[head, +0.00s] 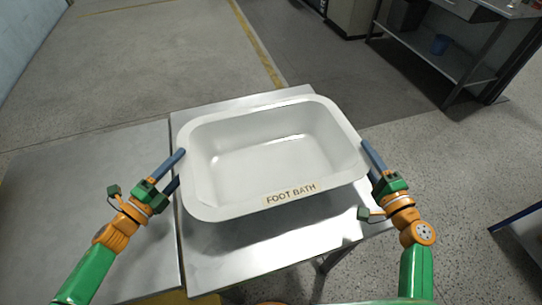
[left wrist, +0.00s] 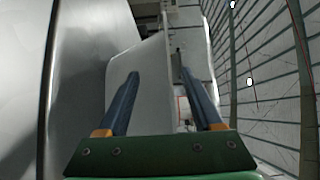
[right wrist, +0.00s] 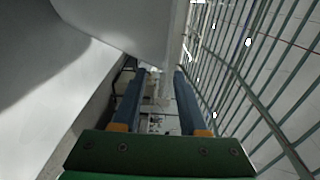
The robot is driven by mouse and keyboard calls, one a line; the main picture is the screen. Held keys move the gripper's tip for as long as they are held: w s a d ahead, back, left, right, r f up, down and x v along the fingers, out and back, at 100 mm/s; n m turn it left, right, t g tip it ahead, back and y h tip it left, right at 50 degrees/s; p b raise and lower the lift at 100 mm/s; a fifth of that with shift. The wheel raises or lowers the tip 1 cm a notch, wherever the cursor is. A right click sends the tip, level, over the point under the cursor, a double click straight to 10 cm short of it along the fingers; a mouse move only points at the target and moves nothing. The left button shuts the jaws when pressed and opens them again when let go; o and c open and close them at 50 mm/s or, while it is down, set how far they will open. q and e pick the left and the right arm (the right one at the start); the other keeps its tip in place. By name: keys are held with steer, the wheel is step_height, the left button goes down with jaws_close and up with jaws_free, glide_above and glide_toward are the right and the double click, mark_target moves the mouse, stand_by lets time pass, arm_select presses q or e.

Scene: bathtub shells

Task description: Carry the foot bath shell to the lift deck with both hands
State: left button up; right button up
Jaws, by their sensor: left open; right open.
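The foot bath shell (head: 270,205) is a white, open, empty basin with a wide rim and a "FOOT BATH" label on its near side. It rests on a metal table, turned slightly. My left gripper (head: 180,166) is open at the shell's left rim; in the left wrist view the white shell wall (left wrist: 150,95) shows between and beyond the fingers. My right gripper (head: 368,160) is open at the right rim; in the right wrist view the shell (right wrist: 135,25) lies just ahead of the fingertips. Contact cannot be told. I cannot tell which surface is the lift deck.
The metal table (head: 220,265) has bare room in front of the shell. A flat grey surface (head: 100,205) adjoins it on the left, with yellow at its near edge. A workbench with a lower shelf (head: 435,60) stands at the back right. Speckled floor lies right of the table.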

arm_select(q)
steer(key=shift+w+d, duration=0.4)
steer(key=shift+w, duration=0.1)
arm_select(e)
steer(key=shift+w+a, duration=0.1)
steer(key=shift+w, duration=0.45)
arm_select(q)
steer(key=c, duration=0.7)
arm_select(e)
steer(key=c, duration=0.6)
arm_select(q)
jaws_close()
arm_select(e)
jaws_close()
steer(key=shift+a, duration=0.1)
arm_select(q)
steer(key=shift+s+d+f, duration=0.1)
steer(key=shift+s+f, duration=0.1)
arm_select(e)
steer(key=shift+a, duration=0.1)
arm_select(q)
steer(key=shift+r, duration=0.1)
arm_select(e)
steer(key=shift+r, duration=0.15)
